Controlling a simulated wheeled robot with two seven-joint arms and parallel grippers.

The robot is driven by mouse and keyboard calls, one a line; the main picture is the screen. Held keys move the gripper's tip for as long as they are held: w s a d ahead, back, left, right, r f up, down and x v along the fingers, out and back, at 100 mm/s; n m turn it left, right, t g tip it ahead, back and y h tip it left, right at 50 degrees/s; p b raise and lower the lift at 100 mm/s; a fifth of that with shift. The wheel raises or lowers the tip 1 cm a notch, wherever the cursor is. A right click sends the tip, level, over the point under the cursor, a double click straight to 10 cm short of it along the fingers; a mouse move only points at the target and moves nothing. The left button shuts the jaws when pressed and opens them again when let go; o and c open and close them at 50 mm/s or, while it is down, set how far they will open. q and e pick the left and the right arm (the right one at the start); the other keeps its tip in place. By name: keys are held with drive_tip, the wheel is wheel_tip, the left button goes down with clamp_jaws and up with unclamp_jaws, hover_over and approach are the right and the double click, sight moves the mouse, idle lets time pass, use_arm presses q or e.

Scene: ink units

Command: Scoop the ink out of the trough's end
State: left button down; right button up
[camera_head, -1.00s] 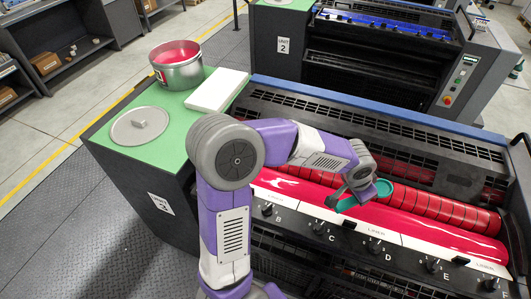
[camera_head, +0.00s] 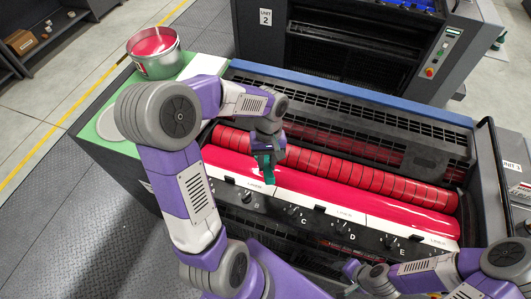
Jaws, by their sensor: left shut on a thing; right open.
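The ink trough (camera_head: 345,187) runs across the press in front of the red-inked roller (camera_head: 340,167), with glossy red ink spread along it. My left gripper (camera_head: 264,150) is over the left part of the trough and is shut on a teal scoop (camera_head: 269,172). The scoop hangs down with its lower end by the trough's front edge. Whether it touches the ink or carries any, I cannot tell. My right gripper (camera_head: 357,272) is low in front of the press, apart from the trough, open.
A tin of red ink (camera_head: 153,50) stands on the green top at the left, with its grey lid (camera_head: 116,123) nearer. A black grille (camera_head: 345,108) lies behind the roller. Knobs and white liner strips (camera_head: 330,207) line the front edge. A black rail (camera_head: 494,170) rises at the right.

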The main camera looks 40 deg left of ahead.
use_arm(q)
drive_tip(key=shift+s+r, duration=0.1)
drive_tip(key=shift+s, duration=0.15)
drive_tip(key=shift+n, duration=0.3)
drive_tip(key=shift+b+x, duration=0.8)
drive_tip(key=shift+x, duration=0.1)
drive_tip(key=f+b, duration=0.2)
drive_tip(key=w+a+f+b, duration=0.1)
drive_tip(key=f+b, duration=0.1)
drive_tip(key=f, duration=0.1)
drive_tip(key=f+b, duration=0.2)
drive_tip(key=f, duration=0.1)
drive_tip(key=shift+w+a+f, duration=0.15)
drive_tip(key=shift+w+a, duration=0.25)
drive_tip(key=shift+w+a+f, duration=0.15)
drive_tip(key=shift+f, duration=0.2)
drive_tip(key=shift+b+x, duration=0.85)
drive_tip(key=shift+b, duration=0.05)
drive_tip(key=shift+w+a, duration=0.1)
drive_tip(key=p+v, duration=0.2)
drive_tip(key=v, duration=0.1)
drive_tip(key=p+v, duration=0.1)
drive_tip(key=shift+s+d+r+p, duration=0.25)
drive_tip(key=shift+s+r+p, duration=0.05)
drive_tip(key=shift+s+p, duration=0.1)
